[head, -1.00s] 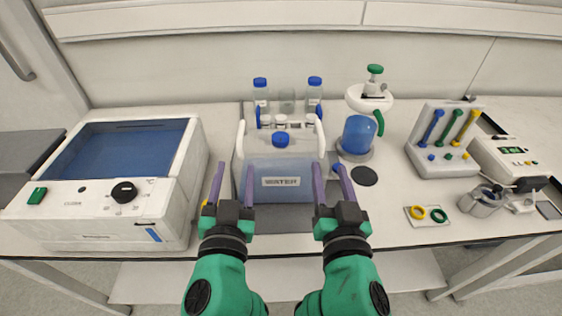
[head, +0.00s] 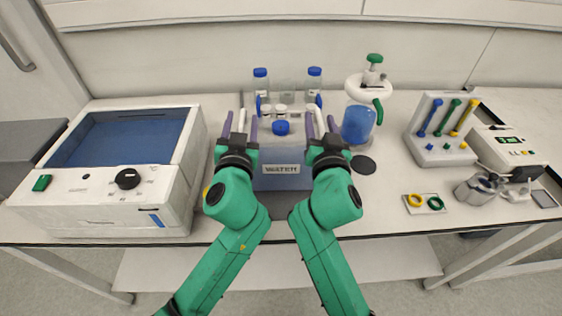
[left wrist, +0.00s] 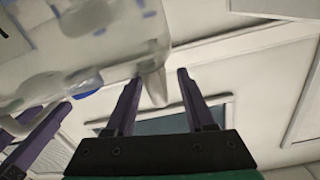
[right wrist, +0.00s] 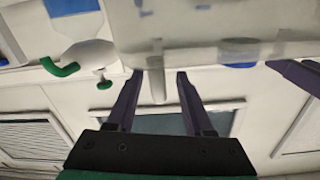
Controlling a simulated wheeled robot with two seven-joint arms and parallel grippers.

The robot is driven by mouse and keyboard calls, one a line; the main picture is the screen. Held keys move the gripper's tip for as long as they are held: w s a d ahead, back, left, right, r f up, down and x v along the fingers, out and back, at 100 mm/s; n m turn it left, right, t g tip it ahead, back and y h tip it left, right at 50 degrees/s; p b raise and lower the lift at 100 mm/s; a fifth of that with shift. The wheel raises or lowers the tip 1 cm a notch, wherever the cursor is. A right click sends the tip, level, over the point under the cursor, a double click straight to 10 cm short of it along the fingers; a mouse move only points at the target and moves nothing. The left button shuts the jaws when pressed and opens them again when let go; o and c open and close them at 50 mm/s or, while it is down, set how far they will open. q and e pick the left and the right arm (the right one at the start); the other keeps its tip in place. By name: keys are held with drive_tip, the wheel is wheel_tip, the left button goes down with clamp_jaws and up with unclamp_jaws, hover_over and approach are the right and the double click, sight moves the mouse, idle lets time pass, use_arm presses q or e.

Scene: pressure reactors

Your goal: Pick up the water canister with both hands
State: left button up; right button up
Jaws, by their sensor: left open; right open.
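The water canister (head: 282,179) stands on the bench, a translucent box with a blue cap (head: 281,128) and a label. It has a white upright handle on each side. My left gripper (head: 240,122) is open at the left handle, one finger on either side; the left wrist view shows the pale handle end (left wrist: 155,88) between the fingers. My right gripper (head: 320,121) is open around the right handle; the right wrist view shows that handle end (right wrist: 158,88) between its fingers. My grippers hide parts of the canister's sides. I cannot tell whether the fingers touch the handles.
A white water bath (head: 100,205) stands to the left. Blue-capped bottles (head: 261,86) are behind the canister. A reactor vessel with blue liquid (head: 358,124) stands close on the right. A tool rack (head: 440,150) is further right.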

use_arm(q)
drive_tip(key=shift+w, duration=0.8)
use_arm(e)
drive_tip(key=shift+w, duration=0.8)
use_arm(q)
clamp_jaws()
use_arm(e)
clamp_jaws()
